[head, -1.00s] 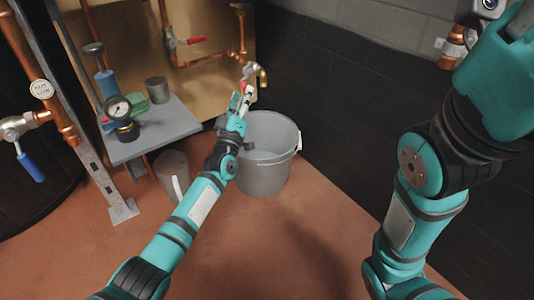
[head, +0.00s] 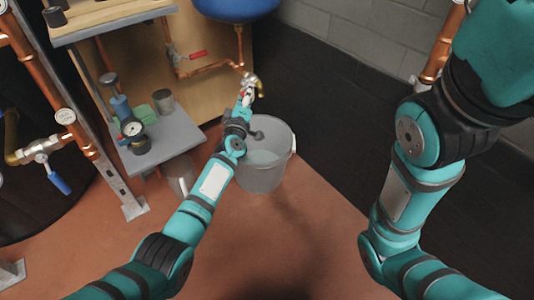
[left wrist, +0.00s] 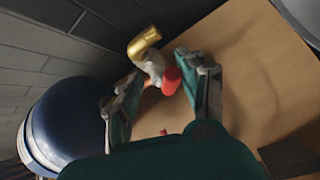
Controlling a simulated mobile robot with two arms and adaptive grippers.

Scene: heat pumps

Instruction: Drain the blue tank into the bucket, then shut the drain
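The blue tank (head: 235,8) shows at the top of the head view and at the lower left of the left wrist view (left wrist: 75,125). Its brass drain tap (head: 257,85) hangs above the grey bucket (head: 263,178), which holds some clear liquid. No stream from the spout can be made out. My left gripper (head: 244,96) is at the tap, above the bucket's rim. In the left wrist view its fingers (left wrist: 160,72) are apart, with the tap's red handle (left wrist: 171,81) between or just beyond their tips; contact cannot be told. My right gripper is out of view.
A grey shelf (head: 180,140) with a pressure gauge (head: 131,128) and a metal cup (head: 163,100) stands left of the bucket. Another red-handled valve (head: 190,57) sits on the copper pipe behind. A dark wall (head: 330,110) is close on the right. Floor in front is clear.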

